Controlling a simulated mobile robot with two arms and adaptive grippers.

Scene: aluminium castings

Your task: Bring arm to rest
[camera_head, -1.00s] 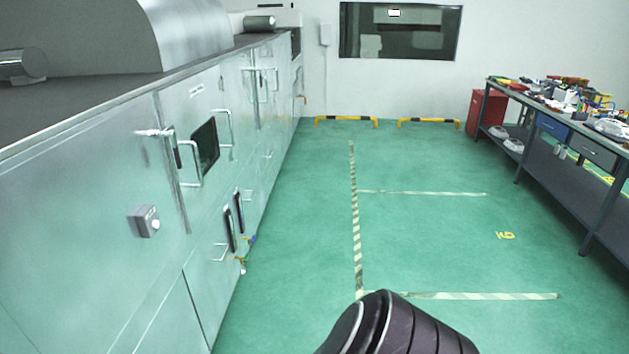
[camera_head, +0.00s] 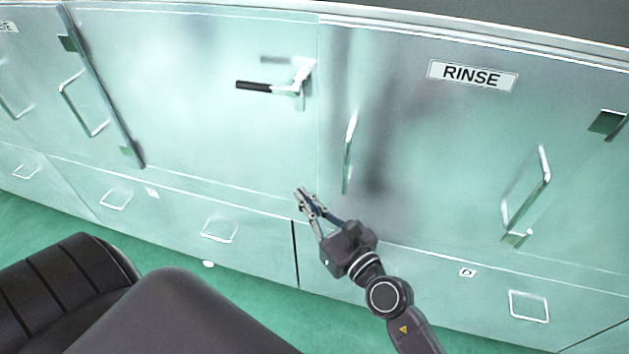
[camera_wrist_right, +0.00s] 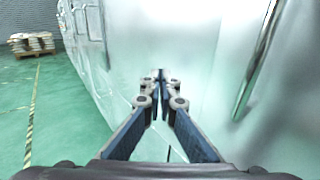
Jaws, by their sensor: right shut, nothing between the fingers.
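My right gripper (camera_head: 305,197) is in front of the steel cabinet wall, below and left of a vertical door handle (camera_head: 349,152). Its fingers are shut with nothing between them. In the right wrist view the gripper (camera_wrist_right: 159,76) points along the cabinet front, with the same kind of bar handle (camera_wrist_right: 258,60) to its right, apart from the fingers. My right arm comes in from the lower right of the head view. My left gripper is not in view.
A panel with a RINSE label (camera_head: 472,75) is at the upper right. A dark lever handle (camera_head: 268,86) and several loop handles stick out from the cabinet. Green floor (camera_head: 30,220) runs along its foot. A loaded pallet (camera_wrist_right: 32,44) stands far off.

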